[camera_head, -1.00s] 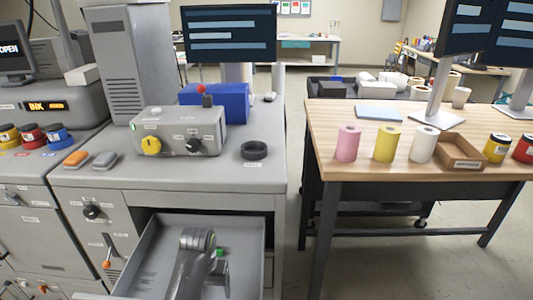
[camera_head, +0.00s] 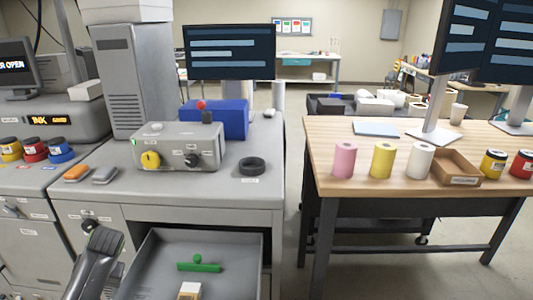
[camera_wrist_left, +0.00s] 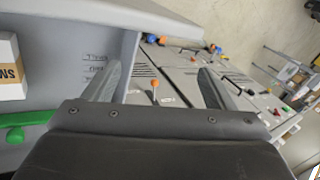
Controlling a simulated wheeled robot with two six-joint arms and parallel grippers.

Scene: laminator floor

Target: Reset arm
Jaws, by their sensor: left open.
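My left gripper (camera_wrist_left: 160,82) is open in the left wrist view, its two dark fingers apart with nothing between them. In the head view my left arm rises from the bottom left beside the open grey drawer (camera_head: 150,262); its fingertips cannot be made out there. The drawer holds a green bar-shaped piece (camera_head: 198,267) and a small labelled box (camera_head: 190,291). In the left wrist view the box (camera_wrist_left: 10,68) and green piece (camera_wrist_left: 28,120) lie left of the fingers. An orange-tipped lever (camera_wrist_left: 154,86) shows beyond the fingers. My right gripper is not in view.
The grey machine top bears a control box (camera_head: 178,147) with a yellow knob and a black ring (camera_head: 252,166). A wooden table (camera_head: 330,140) at right carries pink, yellow and white rolls and a tray (camera_head: 458,160). Open floor lies between machine and table.

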